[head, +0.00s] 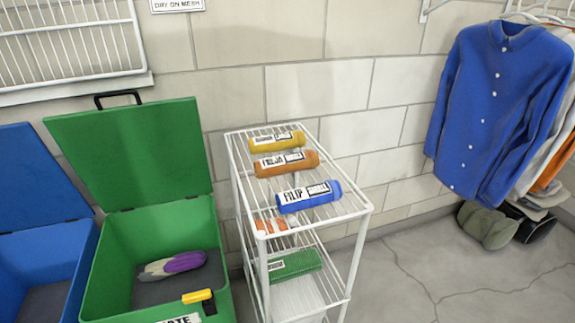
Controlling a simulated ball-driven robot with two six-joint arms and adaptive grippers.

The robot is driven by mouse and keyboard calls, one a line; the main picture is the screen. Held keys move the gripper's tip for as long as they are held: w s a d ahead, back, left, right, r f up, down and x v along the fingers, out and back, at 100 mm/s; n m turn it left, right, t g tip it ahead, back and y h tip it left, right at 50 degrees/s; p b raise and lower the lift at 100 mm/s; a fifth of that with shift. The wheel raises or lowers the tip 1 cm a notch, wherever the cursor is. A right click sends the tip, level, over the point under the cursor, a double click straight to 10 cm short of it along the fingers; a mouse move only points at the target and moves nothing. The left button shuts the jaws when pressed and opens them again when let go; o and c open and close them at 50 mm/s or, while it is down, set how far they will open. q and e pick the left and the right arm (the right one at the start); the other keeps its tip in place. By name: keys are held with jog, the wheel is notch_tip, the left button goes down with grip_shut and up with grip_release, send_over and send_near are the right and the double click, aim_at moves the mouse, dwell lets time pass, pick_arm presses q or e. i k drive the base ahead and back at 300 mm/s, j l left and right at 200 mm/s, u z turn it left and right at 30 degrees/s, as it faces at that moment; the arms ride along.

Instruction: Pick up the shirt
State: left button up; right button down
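A blue button-up shirt (495,110) hangs at the upper right in the head view, with white buttons down its front. It hangs from a white hanger (520,14) near the wall. Other garments hang close behind it on its right, including a white one (552,125) and an orange one (553,172). Neither of my grippers is in view.
An open green bin (203,235) and a blue bin (82,245) stand at the left. Shoes or bags (487,226) lie below the shirt. The concrete floor (430,285) in front is clear.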

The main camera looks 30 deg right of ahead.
aim_at(300, 161)
jog(key=l+u, duration=0.15)
jog(key=u, duration=0.3)
jog(key=l+u, duration=0.15)
jog(key=u, duration=0.25)
jog(key=l+u, duration=0.15)
jog(key=u, duration=0.3)
jog(key=k+l+u, duration=0.2)
jog(key=l, duration=0.25)
jog(key=k+l+u, duration=0.2)
jog(key=l, duration=0.2)
jog(key=k+l+u, duration=0.2)
jog(key=l, duration=0.2)
jog(key=k+l+u, duration=0.2)
jog(key=l, duration=0.15)
jog(key=i+l, duration=0.05)
jog(key=i, duration=0.05)
